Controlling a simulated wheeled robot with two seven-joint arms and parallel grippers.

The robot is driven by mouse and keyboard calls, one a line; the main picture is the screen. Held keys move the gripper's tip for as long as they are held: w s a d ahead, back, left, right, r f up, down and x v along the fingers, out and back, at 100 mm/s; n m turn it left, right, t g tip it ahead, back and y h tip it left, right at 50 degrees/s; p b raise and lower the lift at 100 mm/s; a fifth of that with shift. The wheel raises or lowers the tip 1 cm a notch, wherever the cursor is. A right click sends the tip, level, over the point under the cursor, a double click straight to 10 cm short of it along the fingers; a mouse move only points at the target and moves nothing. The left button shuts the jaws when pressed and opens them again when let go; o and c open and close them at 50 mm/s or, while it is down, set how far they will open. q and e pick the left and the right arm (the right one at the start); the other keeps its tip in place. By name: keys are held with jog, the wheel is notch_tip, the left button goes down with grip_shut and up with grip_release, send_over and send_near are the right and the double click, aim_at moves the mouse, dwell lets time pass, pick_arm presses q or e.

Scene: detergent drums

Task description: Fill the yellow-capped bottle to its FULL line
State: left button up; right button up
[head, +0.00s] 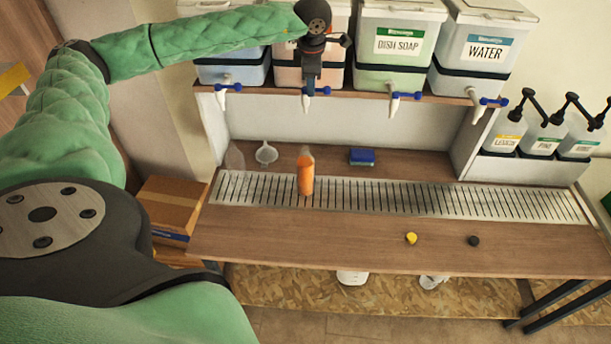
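An orange bottle (305,175) with a paler top stands upright on the slatted metal grate, below the second drum's tap. No cap shows on it, and its FULL line cannot be made out. A yellow cap (411,238) lies loose on the wooden counter to the right. My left gripper (309,88) reaches in over the second drum and points down at its white tap with a blue lever (322,91). The gripper seems to be at or against the tap; its finger gap cannot be seen. It hides part of that drum (290,72) and its label. My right gripper is out of view.
Drums labelled DISH SOAP (399,45) and WATER (486,50) stand on the shelf. A black cap (473,241) lies on the counter. A clear bottle (233,160), funnel (266,154) and blue sponge (362,156) sit behind the grate (420,197). Several pump bottles (543,138) stand right.

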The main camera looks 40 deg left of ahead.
pick_arm(q)
jog(key=shift+a, duration=0.1)
jog(key=shift+d, duration=0.2)
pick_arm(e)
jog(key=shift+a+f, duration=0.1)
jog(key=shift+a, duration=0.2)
pick_arm(q)
jog(key=shift+w+b, duration=0.25)
jog(key=shift+b, duration=0.25)
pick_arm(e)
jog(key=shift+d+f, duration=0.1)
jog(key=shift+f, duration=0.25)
pick_arm(q)
jog(key=o, duration=0.4)
jog(key=shift+r, duration=0.1)
